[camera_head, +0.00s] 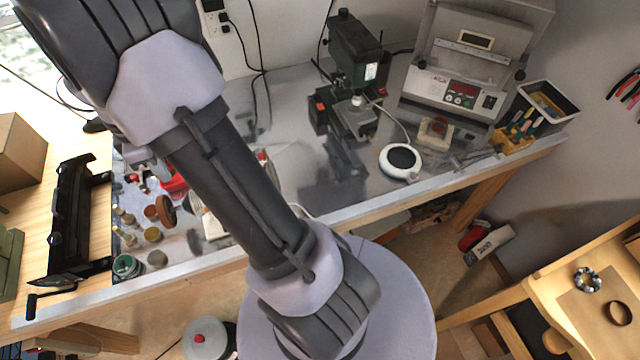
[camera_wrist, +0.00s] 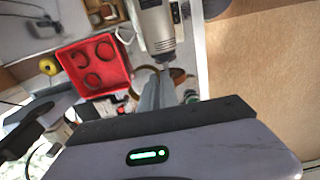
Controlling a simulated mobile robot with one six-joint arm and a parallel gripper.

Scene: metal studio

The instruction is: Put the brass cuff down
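My gripper (camera_wrist: 163,82) shows in the wrist view, its two grey fingers close together. A brown-gold curved band, which looks like the brass cuff (camera_wrist: 141,78), shows at the fingertips, with its arc passing on both sides of them. The fingers look shut on its near wall, though the contact is small and blurred. The bench surface with several small items lies behind it. In the head view my arm hides the gripper and the cuff.
A red tray (camera_wrist: 94,67) with dark rings lies left of the fingers, near a grey tool (camera_wrist: 154,24). In the head view, the metal bench (camera_head: 300,185) carries a green drill press (camera_head: 355,60) and a white round device (camera_head: 400,161). Another dark ring (camera_head: 618,313) lies on the right-hand wooden bench.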

